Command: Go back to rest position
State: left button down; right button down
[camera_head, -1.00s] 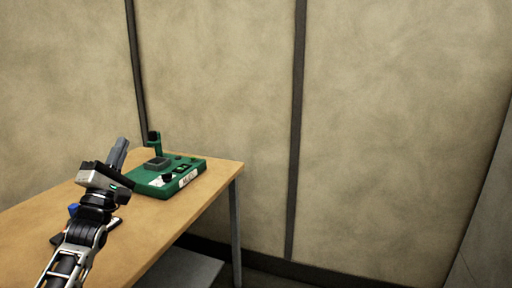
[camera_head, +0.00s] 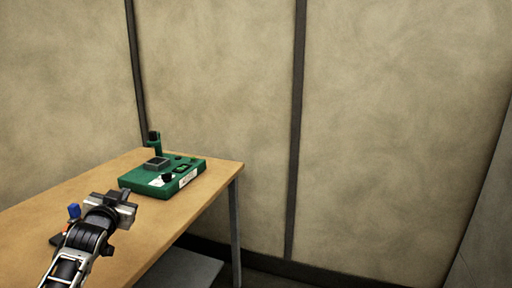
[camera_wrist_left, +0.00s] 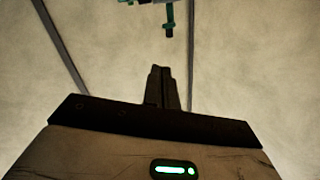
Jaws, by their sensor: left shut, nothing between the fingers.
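My left gripper (camera_head: 125,194) is over the near part of the wooden table in the head view, in front of and apart from the green jig. In the left wrist view its fingers (camera_wrist_left: 160,72) are together, with nothing between them. The green jig (camera_head: 150,189) lies on the table towards its far right corner. It has a grey square block, an upright green holder and a white label. My right gripper is not in view.
The wooden table (camera_head: 205,210) has a bare right part and a grey leg (camera_head: 235,235). A small blue-topped item (camera_head: 73,211) stands left of my left gripper, on or near a dark base. Beige wall panels close off the back.

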pick_arm(q)
jog(key=s+d+f+g+h, duration=0.1)
jog(key=s+d+f, duration=0.35)
jog(key=f, duration=0.25)
jog(key=s+d+f+g+h, duration=0.1)
jog(key=s+d+f, duration=0.2)
jog(key=s+f, duration=0.35)
jog(key=s+d+f+g+h, duration=0.1)
jog(key=s+d+f, duration=0.3)
jog(key=s, duration=0.5)
jog(key=s+d+f+g+h, duration=0.1)
jog(key=s+d+f, duration=0.3)
jog(key=s, duration=0.5)
jog(key=s+d+f+g, duration=0.2)
jog(key=s+f, duration=0.3)
jog(key=s, duration=0.4)
jog(key=shift+d+f+g+h, duration=0.3)
jog(key=shift+d+f+h, duration=0.1)
jog(key=shift+d, duration=0.5)
